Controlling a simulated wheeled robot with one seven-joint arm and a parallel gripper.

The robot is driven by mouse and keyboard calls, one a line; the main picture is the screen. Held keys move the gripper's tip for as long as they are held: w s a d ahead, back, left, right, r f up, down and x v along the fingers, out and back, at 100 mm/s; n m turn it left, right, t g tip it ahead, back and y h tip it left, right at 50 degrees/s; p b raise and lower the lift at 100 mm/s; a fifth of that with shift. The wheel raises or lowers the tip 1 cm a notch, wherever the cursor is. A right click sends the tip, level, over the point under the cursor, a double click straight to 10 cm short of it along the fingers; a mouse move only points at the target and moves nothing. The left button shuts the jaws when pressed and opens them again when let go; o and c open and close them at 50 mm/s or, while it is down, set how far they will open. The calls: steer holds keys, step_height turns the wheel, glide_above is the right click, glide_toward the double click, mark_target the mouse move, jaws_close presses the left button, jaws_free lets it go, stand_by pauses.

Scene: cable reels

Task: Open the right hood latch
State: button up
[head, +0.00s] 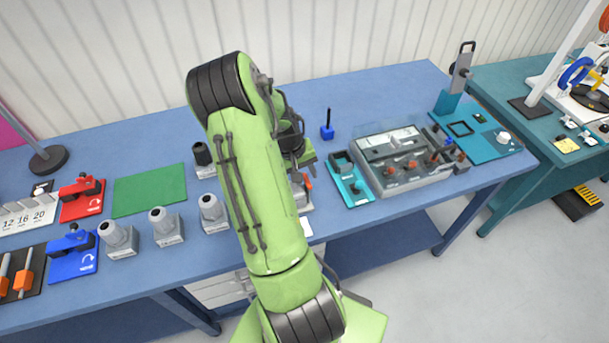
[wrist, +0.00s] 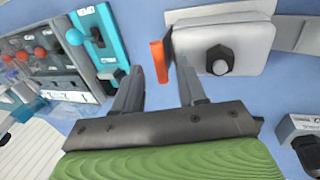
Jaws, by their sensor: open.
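The grey control panel (head: 425,176) has a clear hood (head: 385,128) over its back part, with red-orange knobs in front. A small grey block (head: 461,165) sits at its right front corner; I cannot tell whether it is the right hood latch. In the wrist view, part of the panel (wrist: 52,68) shows at the left, its right end out of frame. My gripper (wrist: 160,72) is open and empty, pointing down left of the panel; in the head view my arm partly hides it. Its fingertips are on either side of the orange tab (wrist: 160,60) of a grey device, with no clear contact.
A teal base (head: 349,181) stands between the grey device (head: 304,197) and the panel. A blue holder (head: 327,132) stands behind. A teal board with a grey post (head: 459,73) is at the right. Several grey cylinders (head: 165,222) stand at the left, near a green mat (head: 150,189).

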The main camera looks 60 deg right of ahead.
steer(key=shift+s+d+f, duration=0.1)
steer(key=shift+f, duration=0.5)
jaws_close()
steer(key=shift+d, duration=0.1)
